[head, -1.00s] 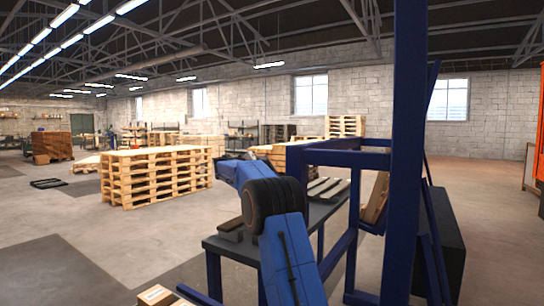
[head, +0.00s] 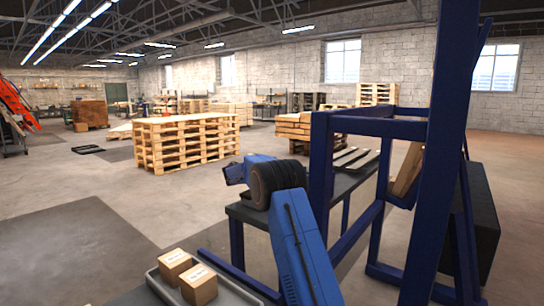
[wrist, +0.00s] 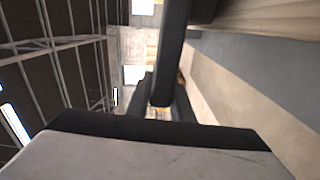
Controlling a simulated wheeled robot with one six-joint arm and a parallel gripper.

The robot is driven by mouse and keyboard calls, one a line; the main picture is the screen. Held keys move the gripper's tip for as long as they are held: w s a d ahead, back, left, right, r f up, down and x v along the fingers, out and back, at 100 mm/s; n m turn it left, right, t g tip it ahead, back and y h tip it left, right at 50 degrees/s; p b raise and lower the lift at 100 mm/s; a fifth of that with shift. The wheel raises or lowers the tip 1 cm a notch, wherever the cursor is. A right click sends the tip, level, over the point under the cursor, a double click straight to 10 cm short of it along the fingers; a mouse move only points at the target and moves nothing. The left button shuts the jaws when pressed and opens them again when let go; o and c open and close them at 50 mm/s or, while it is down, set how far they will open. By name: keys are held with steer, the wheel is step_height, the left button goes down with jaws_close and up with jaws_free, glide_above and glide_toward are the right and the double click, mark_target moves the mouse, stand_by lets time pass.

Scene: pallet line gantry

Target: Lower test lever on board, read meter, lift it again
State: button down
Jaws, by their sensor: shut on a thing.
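My arm crosses the middle of the head view, and its blue end (head: 246,170) is over the dark bench, partly hidden behind the black joint. In the wrist view my gripper (wrist: 162,105) shows as dark finger shapes beyond a pale grey block with a black edge. A dark bar (wrist: 172,55) comes down from the top to between them. It appears held, but I cannot tell whether it is the test lever. I cannot make out the board or the meter in either view.
A dark bench (head: 350,180) carries pale slats. A blue upright frame (head: 435,150) stands close at right. Two cardboard boxes (head: 200,284) sit in a grey tray at the bottom. A pallet stack (head: 187,142) stands beyond, with open floor at left.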

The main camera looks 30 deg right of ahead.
steer(key=shift+f+n, duration=0.4)
steer(key=shift+f, duration=0.5)
steer(key=c, duration=1.6)
jaws_free()
steer(key=shift+o, duration=0.2)
steer(key=v, duration=1.7)
steer(key=shift+a, duration=0.2)
steer(key=shift+s, duration=0.1)
